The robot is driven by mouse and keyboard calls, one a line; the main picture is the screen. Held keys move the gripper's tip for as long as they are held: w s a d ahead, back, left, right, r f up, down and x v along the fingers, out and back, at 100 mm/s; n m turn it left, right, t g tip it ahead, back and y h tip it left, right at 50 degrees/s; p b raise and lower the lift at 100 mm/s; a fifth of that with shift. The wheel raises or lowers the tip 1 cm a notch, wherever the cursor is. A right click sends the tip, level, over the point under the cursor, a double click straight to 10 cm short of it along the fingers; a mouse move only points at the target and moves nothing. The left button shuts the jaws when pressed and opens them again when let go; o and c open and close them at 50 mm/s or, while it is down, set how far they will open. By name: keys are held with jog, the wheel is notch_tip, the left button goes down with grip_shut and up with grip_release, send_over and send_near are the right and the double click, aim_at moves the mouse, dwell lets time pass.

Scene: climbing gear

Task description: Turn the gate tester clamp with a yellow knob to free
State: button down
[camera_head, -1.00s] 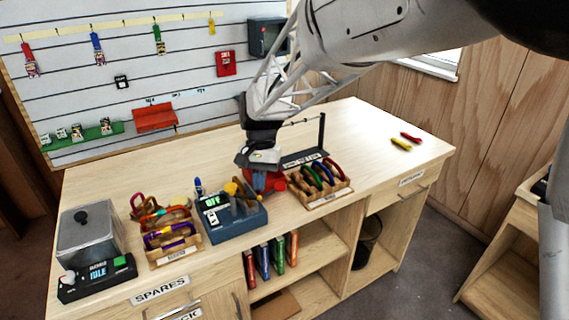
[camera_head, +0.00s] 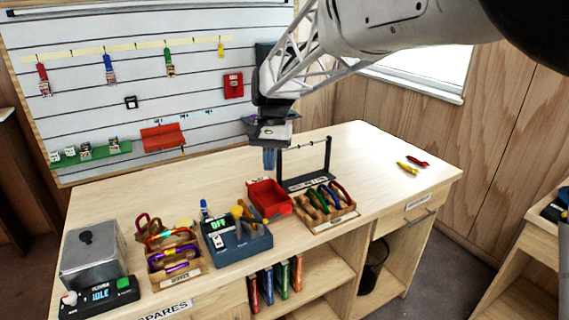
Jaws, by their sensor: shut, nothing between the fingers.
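The gate tester (camera_head: 256,243) is a dark blue box at the front middle of the bench. Its small display shows green text that looks like "OFF". The clamp's yellow knob (camera_head: 237,211) stands on top of it. The exact angle of the clamp is too small to tell. My gripper (camera_head: 269,167) points down, shut and empty. It is above the bench, behind and to the right of the tester, apart from the knob.
A red bin (camera_head: 268,199) and a wooden tray of coloured carabiners (camera_head: 329,220) are right of the tester. Another gear tray (camera_head: 193,277) is to its left. A dark rack (camera_head: 305,181) stands behind. The bench's right side is mostly clear.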

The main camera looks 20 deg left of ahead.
dwell(0.3)
jog(key=shift+w+a, duration=0.2)
jog(key=shift+w, duration=0.55)
jog(key=shift+f, duration=0.15)
jog(key=x, duration=0.3)
jog(key=s+x, duration=0.1)
jog(key=x, duration=0.3)
jog(key=s+x, duration=0.1)
jog(key=x, duration=0.3)
jog(key=shift+r, duration=0.35)
jog(key=shift+s+d+f, duration=0.1)
jog(key=shift+s+f, duration=0.05)
jog(key=shift+s, duration=0.7)
